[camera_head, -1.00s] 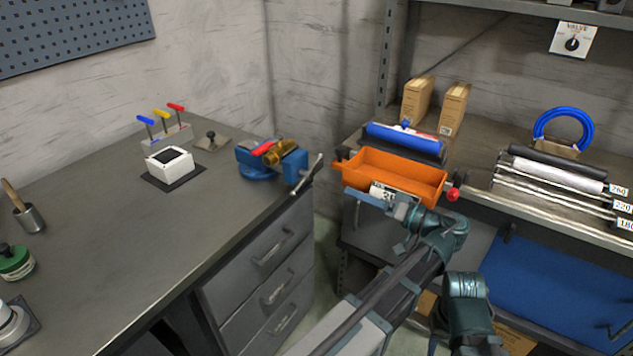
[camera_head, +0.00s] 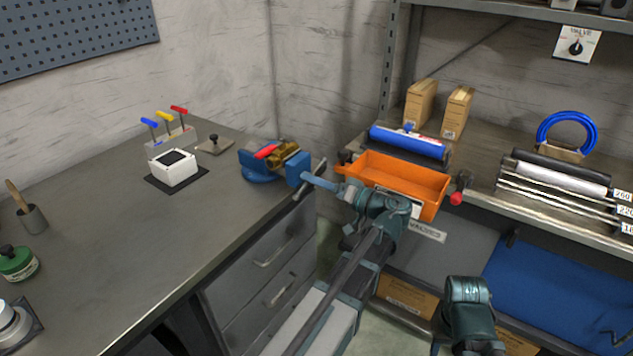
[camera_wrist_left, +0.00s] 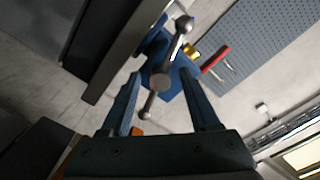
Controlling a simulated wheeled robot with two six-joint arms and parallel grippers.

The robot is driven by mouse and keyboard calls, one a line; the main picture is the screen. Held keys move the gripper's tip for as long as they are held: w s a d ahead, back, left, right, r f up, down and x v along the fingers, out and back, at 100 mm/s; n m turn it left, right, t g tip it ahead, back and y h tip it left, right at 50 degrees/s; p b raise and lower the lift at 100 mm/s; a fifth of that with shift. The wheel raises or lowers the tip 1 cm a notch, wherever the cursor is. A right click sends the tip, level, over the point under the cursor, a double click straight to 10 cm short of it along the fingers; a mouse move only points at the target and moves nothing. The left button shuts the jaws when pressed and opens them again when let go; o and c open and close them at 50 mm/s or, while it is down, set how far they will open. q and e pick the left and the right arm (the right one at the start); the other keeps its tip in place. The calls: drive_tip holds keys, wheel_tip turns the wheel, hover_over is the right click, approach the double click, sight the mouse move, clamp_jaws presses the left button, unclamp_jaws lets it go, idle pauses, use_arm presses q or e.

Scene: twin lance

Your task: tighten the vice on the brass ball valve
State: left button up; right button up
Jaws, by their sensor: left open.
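The blue bench vice (camera_head: 262,172) stands at the right corner of the grey workbench. The brass ball valve (camera_head: 284,153) with its red lever (camera_head: 266,151) sits between its jaws. The vice's steel handle bar (camera_head: 318,168) stands tilted on the side facing me. My left gripper (camera_head: 311,182) is open at this bar. In the left wrist view the ball-ended bar (camera_wrist_left: 179,40) and its hub show between and beyond the two spread fingers (camera_wrist_left: 159,78); I cannot tell if they touch. The valve's red lever (camera_wrist_left: 215,57) shows behind. My right gripper is out of view.
An orange bin (camera_head: 395,178) on the shelf edge lies close to my left wrist. The bench middle is clear.

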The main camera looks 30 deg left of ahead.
use_arm(q)
clamp_jaws()
idle(1.4)
